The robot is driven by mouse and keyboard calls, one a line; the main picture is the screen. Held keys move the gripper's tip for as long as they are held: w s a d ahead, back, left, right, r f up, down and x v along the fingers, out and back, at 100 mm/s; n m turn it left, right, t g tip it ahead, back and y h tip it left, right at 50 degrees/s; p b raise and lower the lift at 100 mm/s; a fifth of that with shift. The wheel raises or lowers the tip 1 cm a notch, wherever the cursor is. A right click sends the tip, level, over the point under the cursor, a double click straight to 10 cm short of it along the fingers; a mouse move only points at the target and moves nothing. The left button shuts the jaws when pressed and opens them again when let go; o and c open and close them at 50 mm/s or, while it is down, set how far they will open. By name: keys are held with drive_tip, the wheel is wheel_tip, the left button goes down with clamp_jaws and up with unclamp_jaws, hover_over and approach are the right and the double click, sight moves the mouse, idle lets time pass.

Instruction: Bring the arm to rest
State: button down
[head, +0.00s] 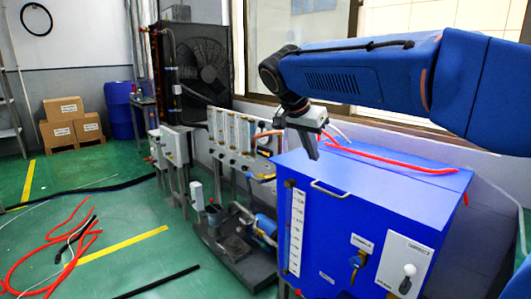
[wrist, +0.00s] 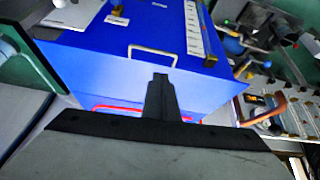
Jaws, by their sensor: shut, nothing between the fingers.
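My blue arm reaches in from the right in the head view, over a blue cabinet (head: 345,195). In the wrist view my gripper (wrist: 160,78) shows as dark fingers close together, shut and empty. The cabinet (wrist: 110,65) fills the middle of the wrist view, with its metal handle (wrist: 152,54) just beyond the fingertips. Whether the fingers touch the cabinet I cannot tell.
A red hose (head: 400,164) lies on the cabinet top. Flow meters (head: 232,135) and a pump (head: 265,228) stand to the left. Red and black hoses (head: 55,245) lie on the green floor. A window wall stands close behind the arm.

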drive_tip(key=s+d+f+n+y, duration=0.1)
drive_tip(key=s+d+f+n, duration=0.25)
drive_tip(key=s, duration=0.45)
drive_tip(key=s+d+f+n+y, duration=0.1)
drive_tip(key=s+d+f+n, duration=0.1)
drive_tip(key=s+d+f, duration=0.4)
drive_tip(key=s+f+n+t+y, duration=0.1)
drive_tip(key=s+f+n, duration=0.3)
drive_tip(key=s+f, duration=0.9)
drive_tip(key=s+y, duration=0.1)
drive_tip(key=s, duration=0.2)
drive_tip(key=shift+s+a+f+y, duration=0.15)
drive_tip(key=shift+a+f+y, duration=0.1)
drive_tip(key=shift+y, duration=0.05)
